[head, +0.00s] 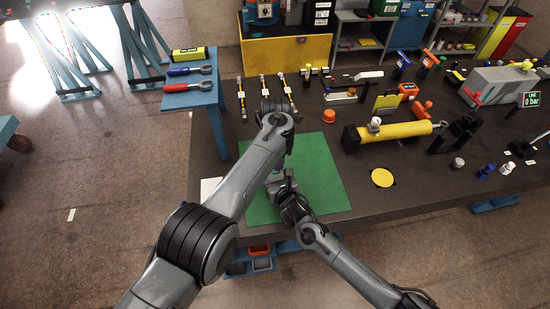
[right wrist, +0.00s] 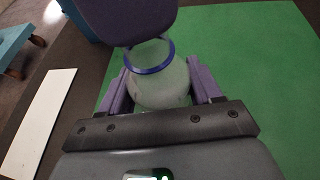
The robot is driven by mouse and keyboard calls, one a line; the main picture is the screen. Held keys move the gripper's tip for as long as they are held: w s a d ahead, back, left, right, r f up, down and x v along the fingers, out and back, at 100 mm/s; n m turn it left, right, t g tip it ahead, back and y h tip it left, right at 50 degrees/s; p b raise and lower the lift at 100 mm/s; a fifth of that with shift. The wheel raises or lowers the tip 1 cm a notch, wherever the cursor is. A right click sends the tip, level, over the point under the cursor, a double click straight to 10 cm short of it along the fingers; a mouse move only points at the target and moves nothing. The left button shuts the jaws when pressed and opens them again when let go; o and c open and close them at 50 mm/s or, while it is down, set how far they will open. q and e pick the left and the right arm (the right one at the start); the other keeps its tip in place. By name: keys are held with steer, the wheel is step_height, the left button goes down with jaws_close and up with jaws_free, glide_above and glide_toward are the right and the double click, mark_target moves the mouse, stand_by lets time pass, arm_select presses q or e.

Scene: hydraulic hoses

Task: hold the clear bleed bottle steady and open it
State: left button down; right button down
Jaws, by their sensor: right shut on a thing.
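The clear bleed bottle (right wrist: 160,88) is a pale, rounded see-through bottle with a blue ring (right wrist: 150,57) around its neck, over the green mat (head: 318,172). My right gripper (right wrist: 157,80) is shut on it, one purple finger on each side. In the head view my right gripper (head: 276,178) is low over the mat, partly behind my left arm. My left arm reaches over the same spot, and its wrist hides its own fingers. A dark purple rounded part, apparently of my left gripper (right wrist: 125,18), covers the bottle's top in the right wrist view. The cap is hidden.
A white sheet (right wrist: 38,120) lies left of the mat. Several hoses (head: 264,92) lie behind the mat. An orange cap (head: 329,116), a yellow cylinder (head: 398,131) and a yellow disc (head: 382,178) are to the right. A blue side table (head: 195,97) stands at the left.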

arm_select(q)
steer(key=shift+r, duration=2)
arm_select(e)
steer(key=shift+f, duration=0.1)
steer(key=shift+c, duration=0.7)
jaws_free()
